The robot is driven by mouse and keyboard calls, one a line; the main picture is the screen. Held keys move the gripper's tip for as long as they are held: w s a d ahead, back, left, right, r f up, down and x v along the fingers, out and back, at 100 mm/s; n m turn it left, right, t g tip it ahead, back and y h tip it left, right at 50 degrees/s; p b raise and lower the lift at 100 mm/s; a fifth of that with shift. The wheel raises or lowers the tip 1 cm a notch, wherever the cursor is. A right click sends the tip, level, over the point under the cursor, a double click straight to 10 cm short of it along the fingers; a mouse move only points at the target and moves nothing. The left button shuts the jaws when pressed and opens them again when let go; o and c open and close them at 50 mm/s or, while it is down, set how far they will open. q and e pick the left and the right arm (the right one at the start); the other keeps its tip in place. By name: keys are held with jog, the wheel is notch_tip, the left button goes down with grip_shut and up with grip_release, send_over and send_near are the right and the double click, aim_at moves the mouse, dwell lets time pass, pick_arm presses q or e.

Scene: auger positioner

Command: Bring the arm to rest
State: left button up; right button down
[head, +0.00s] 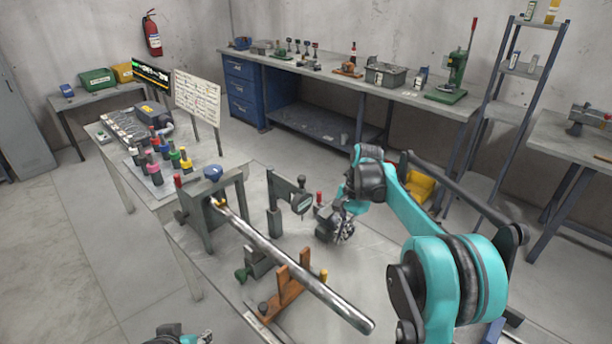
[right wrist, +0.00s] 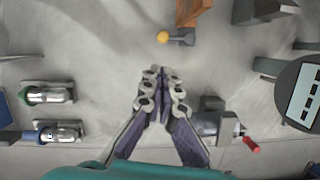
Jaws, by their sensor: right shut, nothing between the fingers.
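My right arm (head: 430,235), teal and dark grey, reaches from the lower right over the table. My right gripper (head: 343,230) points down over the grey worktable and is apart from the long metal rod. In the right wrist view the fingers of the right gripper (right wrist: 161,75) are together with nothing between them. Part of my left gripper (head: 190,338) shows at the bottom edge, and its fingers are too cut off to judge. The metal rod (head: 290,262) slants from a grey block (head: 205,215) across an orange-brown support (head: 290,285).
Several coloured knobs (head: 165,155) stand on the left table.

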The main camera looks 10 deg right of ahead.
jog(key=s+r+n+t, duration=0.1)
jog(key=s+n+t, duration=0.1)
jog(key=s, duration=0.4)
jog(key=s+a+r+n+t+h, duration=0.1)
jog(key=s+r+n+t, duration=0.1)
jog(key=s+n, duration=0.2)
jog(key=s+a+r+n+t+h, duration=0.1)
jog(key=s+n+t, duration=0.1)
jog(key=s, duration=0.7)
jog(key=shift+s+a+r+n, duration=0.15)
jog(key=shift+r+n, duration=0.25)
jog(key=shift+n, duration=0.2)
jog(key=shift+s+f+n+t, duration=0.4)
jog(key=shift+s+f+n, duration=0.2)
jog(key=shift+s, duration=0.3)
jog(key=shift+s+f+n+t, duration=0.4)
jog(key=shift+s+f+n, duration=0.15)
jog(key=shift+s, duration=0.4)
jog(key=shift+s+f+n+t, duration=0.4)
jog(key=shift+s+f+n, duration=0.2)
jog(key=shift+s, duration=0.3)
